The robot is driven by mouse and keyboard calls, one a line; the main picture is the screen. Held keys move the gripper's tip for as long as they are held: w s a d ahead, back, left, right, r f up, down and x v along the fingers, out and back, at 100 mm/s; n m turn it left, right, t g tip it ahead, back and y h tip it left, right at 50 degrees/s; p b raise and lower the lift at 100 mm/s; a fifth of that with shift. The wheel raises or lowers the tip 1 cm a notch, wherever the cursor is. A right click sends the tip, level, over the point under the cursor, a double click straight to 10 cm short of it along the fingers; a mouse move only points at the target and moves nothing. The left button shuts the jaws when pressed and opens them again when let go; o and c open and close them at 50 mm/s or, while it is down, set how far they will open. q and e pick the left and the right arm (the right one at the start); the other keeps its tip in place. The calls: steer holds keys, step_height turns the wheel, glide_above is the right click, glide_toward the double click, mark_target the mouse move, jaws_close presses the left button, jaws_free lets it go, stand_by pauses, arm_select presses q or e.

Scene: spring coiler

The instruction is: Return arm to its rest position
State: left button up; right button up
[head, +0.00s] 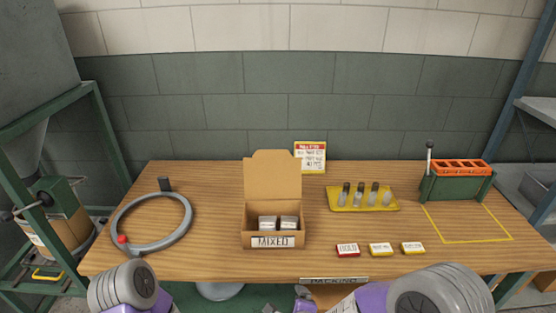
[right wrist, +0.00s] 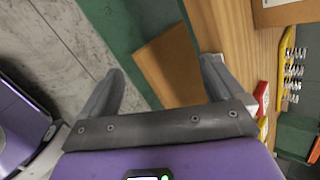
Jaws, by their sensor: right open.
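My right arm (head: 430,290) comes in at the bottom right of the head view, in front of the table's near edge. My right gripper (right wrist: 163,72) is open and empty in the right wrist view, its two grey fingers wide apart beside the table's edge. Only a small part of it shows at the bottom middle of the head view. My left arm (head: 125,285) shows at the bottom left of the head view, below the front edge. Its gripper is out of the picture.
The wooden table (head: 215,180) holds a grey ring (head: 183,230), an open MIXED carton (head: 272,175), a yellow tray (head: 335,205) with several dark-topped cylinders, three small labelled blocks, and a green-and-orange fixture (head: 455,187). A brown panel (right wrist: 170,62) lies beyond the right fingers.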

steer(key=s+d+f+n+g+y, duration=0.1)
steer(key=s+d+f+n+g, duration=0.1)
steer(key=s+f+n+g, duration=0.2)
steer(key=s+d+f+n+g+y, duration=0.2)
steer(key=s+f+n+g, duration=0.2)
steer(key=s+f+n, duration=0.7)
step_height(320, 180, down, 4)
steer(key=n, duration=0.3)
steer(key=shift+s+d+f+g+p, duration=0.15)
steer(key=shift+d+g+p, duration=0.2)
steer(key=shift+d+g, duration=0.05)
